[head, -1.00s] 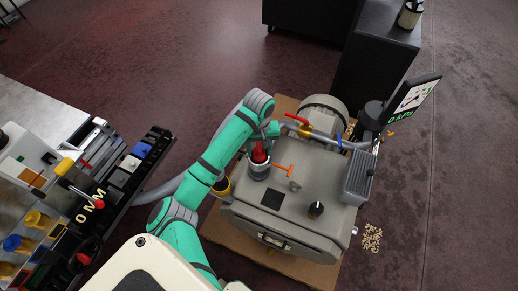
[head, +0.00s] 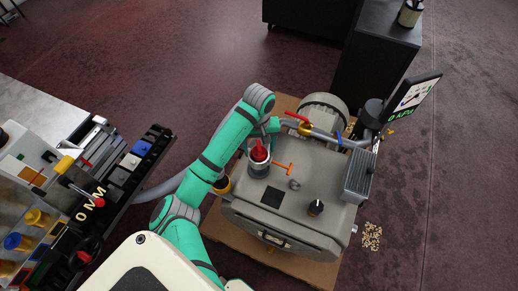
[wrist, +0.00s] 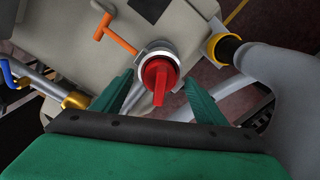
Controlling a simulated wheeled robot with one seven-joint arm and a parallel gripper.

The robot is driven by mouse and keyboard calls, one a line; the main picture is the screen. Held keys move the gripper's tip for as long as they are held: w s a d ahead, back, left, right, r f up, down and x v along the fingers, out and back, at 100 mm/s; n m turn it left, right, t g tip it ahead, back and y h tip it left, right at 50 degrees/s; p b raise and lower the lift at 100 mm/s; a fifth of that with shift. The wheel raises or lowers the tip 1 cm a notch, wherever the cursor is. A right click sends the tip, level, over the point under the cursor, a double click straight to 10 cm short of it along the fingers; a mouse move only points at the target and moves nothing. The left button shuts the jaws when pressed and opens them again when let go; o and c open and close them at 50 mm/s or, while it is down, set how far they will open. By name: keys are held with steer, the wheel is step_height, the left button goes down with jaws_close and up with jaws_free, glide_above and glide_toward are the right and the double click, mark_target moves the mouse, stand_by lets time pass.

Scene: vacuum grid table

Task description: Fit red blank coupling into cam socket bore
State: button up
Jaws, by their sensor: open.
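The red blank coupling (head: 259,150) sits at the mouth of the cam socket (head: 258,169), a grey-silver upright cylinder on the pump housing. In the wrist view the red coupling (wrist: 160,78) shows a round face with a raised grip bar, inside the pale socket ring (wrist: 157,46). How deep it sits is hard to tell. My gripper (wrist: 161,80) is open, one green finger on each side of the coupling, with gaps visible between fingers and coupling. In the head view my arm's end is beside the socket and the fingertips are mostly hidden.
An orange T-handle (head: 284,168) and a black knob (head: 316,207) stand on the pump housing (head: 290,230). A hose with a yellow collar (wrist: 224,47) is close to the right finger. A red-levered valve (head: 304,128) is behind. A bench with tools (head: 50,110) stands left.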

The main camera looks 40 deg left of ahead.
step_height(320, 180, up, 8)
steer(key=shift+s+a+f, duration=0.1)
steer(key=shift+a, duration=0.05)
steer(key=shift+r, duration=0.55)
